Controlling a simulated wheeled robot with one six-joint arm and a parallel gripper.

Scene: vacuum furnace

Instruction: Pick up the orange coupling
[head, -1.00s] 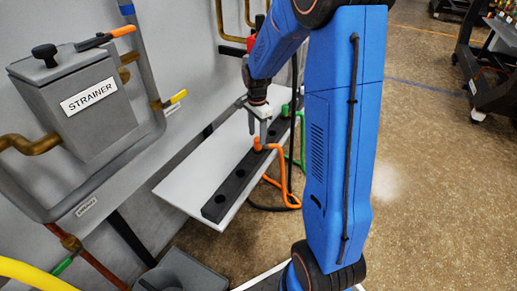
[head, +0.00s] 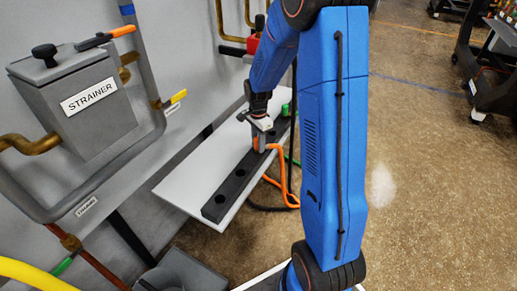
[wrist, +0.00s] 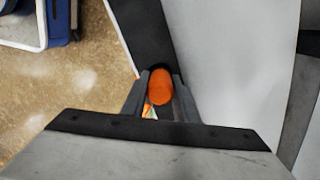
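The orange coupling (wrist: 160,87) is a short round orange piece. In the wrist view it sits between the two dark fingers of my gripper (wrist: 161,92). The fingers lie close along both its sides; I cannot tell whether they press on it. In the head view my gripper (head: 262,143) is down at the black bar (head: 231,184) on the white shelf (head: 190,180), and its fingers mostly hide the coupling. An orange hose (head: 283,180) loops from there over the shelf's front edge.
A green coupling (head: 285,109) stands farther along the bar. Empty round holes show at the bar's near end. The grey strainer box (head: 80,105) and pipes are on the wall to the left. A dark cart (head: 490,80) stands far right. Open floor lies right of my arm.

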